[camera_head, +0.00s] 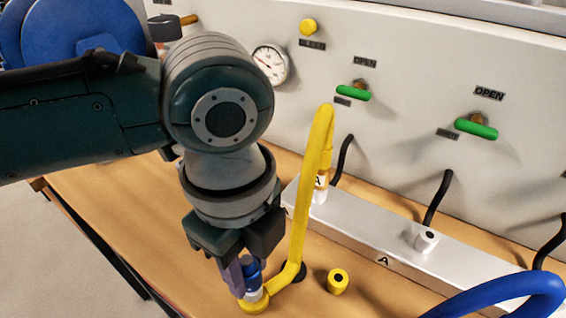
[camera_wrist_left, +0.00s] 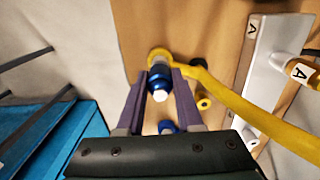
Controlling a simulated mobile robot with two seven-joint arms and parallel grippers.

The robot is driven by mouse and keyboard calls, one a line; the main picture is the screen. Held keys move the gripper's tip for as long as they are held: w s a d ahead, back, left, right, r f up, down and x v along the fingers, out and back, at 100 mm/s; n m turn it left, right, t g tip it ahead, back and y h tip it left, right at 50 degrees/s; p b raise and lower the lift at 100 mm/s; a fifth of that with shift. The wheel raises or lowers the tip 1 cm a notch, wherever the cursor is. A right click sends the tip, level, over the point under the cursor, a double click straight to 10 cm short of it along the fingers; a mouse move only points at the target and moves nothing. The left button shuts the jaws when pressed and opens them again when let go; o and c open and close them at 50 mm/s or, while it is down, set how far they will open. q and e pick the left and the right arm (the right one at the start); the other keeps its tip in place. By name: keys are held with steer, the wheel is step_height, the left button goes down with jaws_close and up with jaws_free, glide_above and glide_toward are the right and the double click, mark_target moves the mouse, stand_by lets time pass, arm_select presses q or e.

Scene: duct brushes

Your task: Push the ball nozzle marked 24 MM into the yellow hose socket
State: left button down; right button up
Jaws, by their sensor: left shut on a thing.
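My left gripper (camera_head: 246,278) is shut on a blue and white nozzle (camera_head: 252,269), low over the table. In the left wrist view the nozzle (camera_wrist_left: 160,82) sits between the two fingertips (camera_wrist_left: 161,78). No 24 MM mark is readable on it. The yellow hose socket (camera_head: 255,304) is directly under the nozzle, and also shows beyond it in the left wrist view (camera_wrist_left: 157,53). The nozzle's far end meets the socket's mouth; I cannot tell how deep it sits. The yellow hose (camera_head: 302,200) bends up from the socket to the metal manifold. My right gripper is not in view.
A loose yellow fitting with a dark hole (camera_head: 338,282) stands right of the socket. The metal manifold (camera_head: 385,245) with black hoses runs along the panel (camera_head: 420,90). A thick blue hose (camera_head: 500,292) fills the lower right. Bare wood (camera_head: 110,210) lies to the left.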

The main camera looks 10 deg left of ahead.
mark_target(245, 262)
arm_select(q)
steer(key=shift+p, duration=0.8)
stand_by(1.3)
steer(key=shift+f+b, duration=0.4)
steer(key=shift+f, duration=0.2)
steer(key=shift+c, duration=2.4)
jaws_free()
steer(key=shift+r, duration=0.15)
step_height(245, 262, up, 10)
steer(key=shift+f+p, duration=0.1)
steer(key=shift+p, duration=0.65)
